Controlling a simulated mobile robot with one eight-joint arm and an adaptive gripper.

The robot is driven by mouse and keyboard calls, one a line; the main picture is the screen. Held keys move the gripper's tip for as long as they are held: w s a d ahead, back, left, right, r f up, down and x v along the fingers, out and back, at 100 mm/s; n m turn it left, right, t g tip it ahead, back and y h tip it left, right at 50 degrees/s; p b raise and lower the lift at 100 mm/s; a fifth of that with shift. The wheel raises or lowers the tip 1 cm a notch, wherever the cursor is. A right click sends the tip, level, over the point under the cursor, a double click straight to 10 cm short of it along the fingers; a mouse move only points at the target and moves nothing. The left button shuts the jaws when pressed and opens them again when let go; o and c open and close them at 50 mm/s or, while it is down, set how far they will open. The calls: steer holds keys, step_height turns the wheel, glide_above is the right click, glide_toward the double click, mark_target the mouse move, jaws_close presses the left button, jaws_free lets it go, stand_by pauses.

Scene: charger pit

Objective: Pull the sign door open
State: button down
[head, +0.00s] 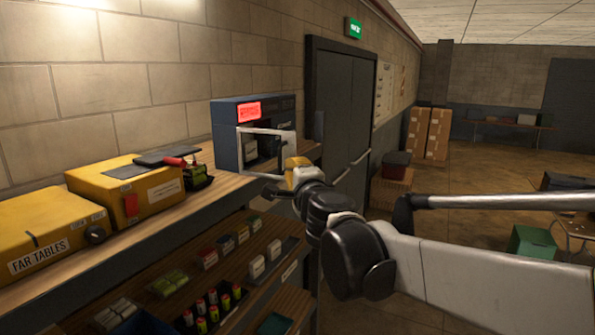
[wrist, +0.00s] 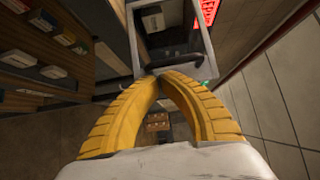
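The sign door is a pale grey frame (head: 240,152) around a pane on the front of a dark blue cabinet (head: 226,135) with a lit red sign (head: 249,111). The frame stands out from the cabinet front, so the door looks partly open. In the wrist view the door frame (wrist: 131,40) is straight ahead with a dark handle bar (wrist: 182,61). My gripper (head: 288,168) is at the door's right side. In the wrist view my gripper's yellow fingers (wrist: 163,74) meet at the frame's near edge by the handle. The exact contact is hidden behind the fingertips.
The cabinet stands on a wooden shelf bench (head: 190,208) with yellow boxes (head: 122,190) to its left. Small goods fill the lower shelf. A dark double door (head: 340,110) and a dark red box (head: 396,165) are beyond. Open floor lies to the right.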

steer(key=s+a+m+h+b, duration=0.1)
steer(key=s+a+h, duration=0.1)
steer(key=s+a, duration=0.3)
steer(key=shift+s+a+b, duration=0.15)
steer(key=shift+a+b, duration=0.05)
steer(key=shift+b, duration=0.15)
steer(key=shift+s+d, duration=0.1)
steer(key=shift+s, duration=0.1)
